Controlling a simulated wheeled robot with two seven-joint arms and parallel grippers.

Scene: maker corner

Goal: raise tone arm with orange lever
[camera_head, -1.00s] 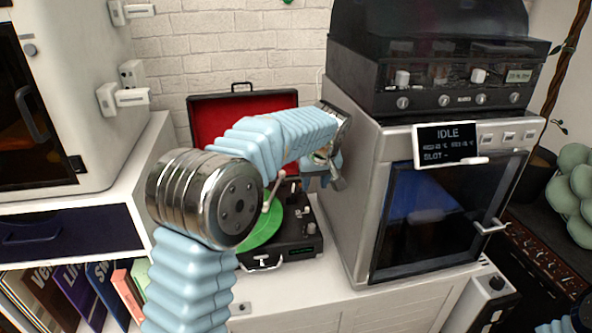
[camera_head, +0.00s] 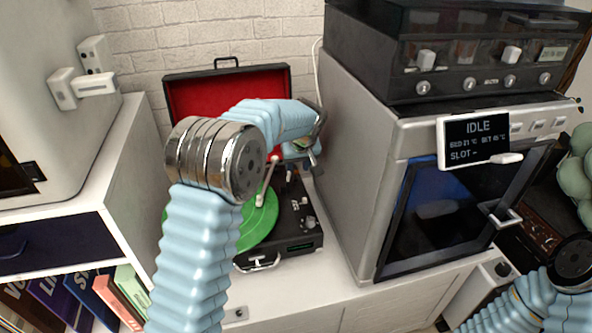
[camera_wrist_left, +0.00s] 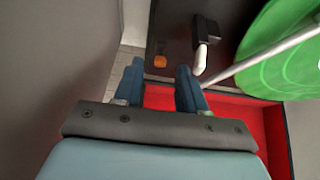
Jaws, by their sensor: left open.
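The record player lies open in a suitcase with a red-lined lid (camera_head: 240,88). A green record (camera_head: 262,222) lies on its black deck (camera_head: 300,240). The tone arm (camera_head: 265,185) reaches across the record; its silver tube also shows in the left wrist view (camera_wrist_left: 262,58). The small orange lever (camera_wrist_left: 160,62) stands on the black deck, between my fingertips as seen in the left wrist view. My left gripper (camera_wrist_left: 160,68) is open, with blue fingers either side of the lever in the picture; I cannot tell whether they touch it. In the head view the gripper (camera_head: 308,150) is over the deck's back right part.
A grey printer (camera_head: 440,210) with an IDLE screen (camera_head: 478,138) stands close right of the player. A white cabinet (camera_head: 90,180) with books below is at left. The white counter (camera_head: 300,290) is clear in front. Part of my right arm shows at lower right.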

